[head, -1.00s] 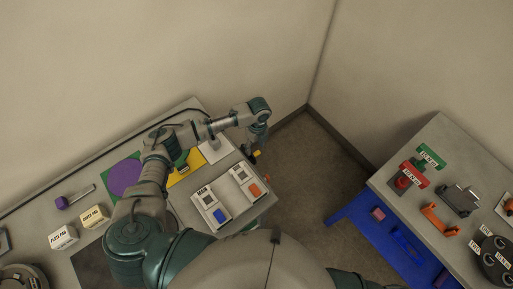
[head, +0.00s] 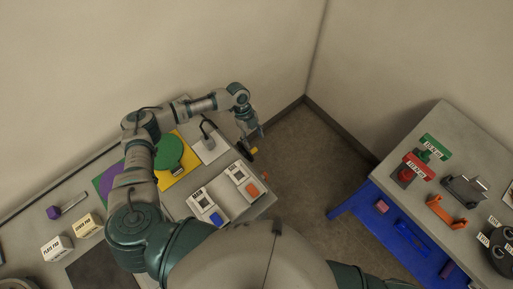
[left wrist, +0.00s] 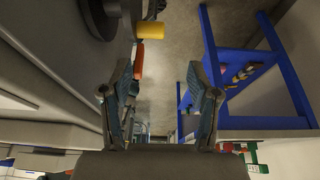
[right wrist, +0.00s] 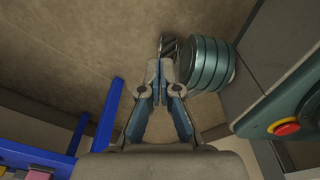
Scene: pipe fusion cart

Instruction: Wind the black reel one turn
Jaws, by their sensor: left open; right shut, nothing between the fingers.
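The black reel (left wrist: 98,14) shows as a dark round part at the upper left of the left wrist view, partly cut off by the edge. A yellow handle (left wrist: 150,30) sticks out beside it. In the head view the yellow handle (head: 253,151) is a small spot at the bench's end, and the reel is mostly hidden. My left gripper (head: 252,134) is open and empty just above the handle. In the left wrist view its fingers (left wrist: 158,74) are wide apart, with the handle beyond them, not between. My right gripper (right wrist: 160,68) is shut and empty.
The left bench holds a white MAIN box (head: 207,208), a second switch box (head: 243,182), a yellow mat (head: 186,172) and a green disc (head: 170,152). A blue-framed table (head: 450,140) stands right. Open floor (head: 300,160) lies between. A red button (right wrist: 286,128) shows in the right wrist view.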

